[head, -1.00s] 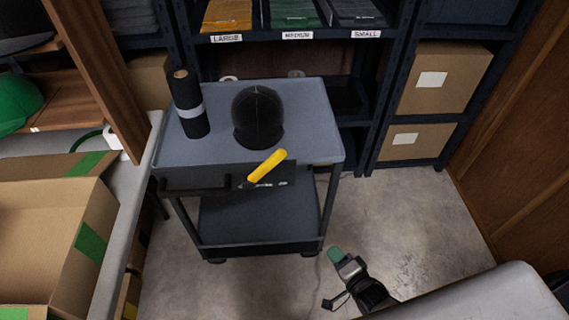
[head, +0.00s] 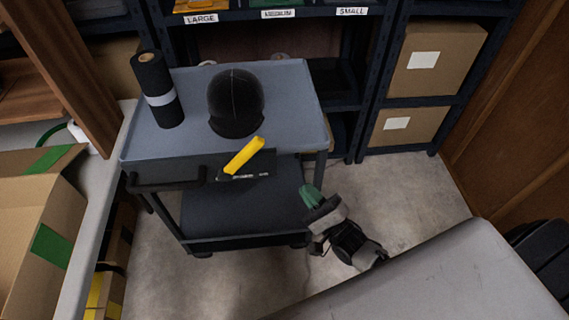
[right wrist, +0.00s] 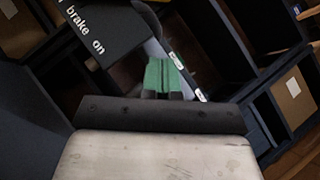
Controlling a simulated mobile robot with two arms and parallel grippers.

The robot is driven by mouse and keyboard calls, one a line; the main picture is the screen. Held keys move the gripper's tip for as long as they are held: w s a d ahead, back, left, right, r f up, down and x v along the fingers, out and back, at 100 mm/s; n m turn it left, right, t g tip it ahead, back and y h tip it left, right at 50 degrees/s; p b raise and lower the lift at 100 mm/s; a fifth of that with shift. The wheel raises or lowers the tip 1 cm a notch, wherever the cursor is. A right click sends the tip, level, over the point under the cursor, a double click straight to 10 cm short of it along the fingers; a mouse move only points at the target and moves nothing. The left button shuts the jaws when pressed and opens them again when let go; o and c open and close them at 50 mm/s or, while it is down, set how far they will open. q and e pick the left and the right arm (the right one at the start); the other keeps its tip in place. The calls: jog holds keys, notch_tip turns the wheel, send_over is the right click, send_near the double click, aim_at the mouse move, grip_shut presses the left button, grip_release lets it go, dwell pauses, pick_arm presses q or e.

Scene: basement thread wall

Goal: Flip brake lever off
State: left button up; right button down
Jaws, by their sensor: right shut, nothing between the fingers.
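The brake lever (head: 244,155) is a yellow handle on a dark plate (head: 246,170) at the cart's front edge. It slants up to the right in the head view. In the right wrist view a dark panel (right wrist: 105,30) reads "brake on" at the upper left; the yellow handle does not show there. My right gripper (head: 309,193), with green fingertips, is shut and empty, below and right of the lever and apart from it. Its green fingers show in the right wrist view (right wrist: 163,76). My left gripper is not in view.
The grey cart (head: 290,90) carries a black cap (head: 235,100) and a dark roll (head: 157,90). A shelf with cardboard boxes (head: 425,70) stands behind. A table with an open box (head: 30,230) is at left. Floor is clear right of the cart.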

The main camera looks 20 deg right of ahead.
aim_at(261, 146)
pick_arm(q)
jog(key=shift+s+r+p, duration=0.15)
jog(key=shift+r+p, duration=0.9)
jog(key=shift+p, duration=0.05)
pick_arm(e)
jog(key=s+a+r+x, duration=0.1)
jog(key=a+x, duration=0.1)
jog(key=x, duration=1)
jog(key=shift+r, duration=0.25)
jog(key=shift+s, duration=0.1)
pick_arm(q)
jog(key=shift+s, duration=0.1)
pick_arm(e)
jog(key=shift+a+r+n+g+y+p, duration=0.5)
jog(key=shift+r+n+p, duration=0.4)
jog(key=shift+p, duration=0.7)
pick_arm(q)
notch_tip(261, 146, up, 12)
jog(key=p, duration=0.9)
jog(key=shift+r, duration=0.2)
pick_arm(e)
jog(key=w+a+r+n+g, duration=0.2)
jog(key=a+r+n+g, duration=0.2)
jog(key=a, duration=0.3)
jog(key=shift+w+a+n+g, duration=0.2)
jog(key=shift+n+g, duration=0.1)
jog(key=shift+n, duration=0.3)
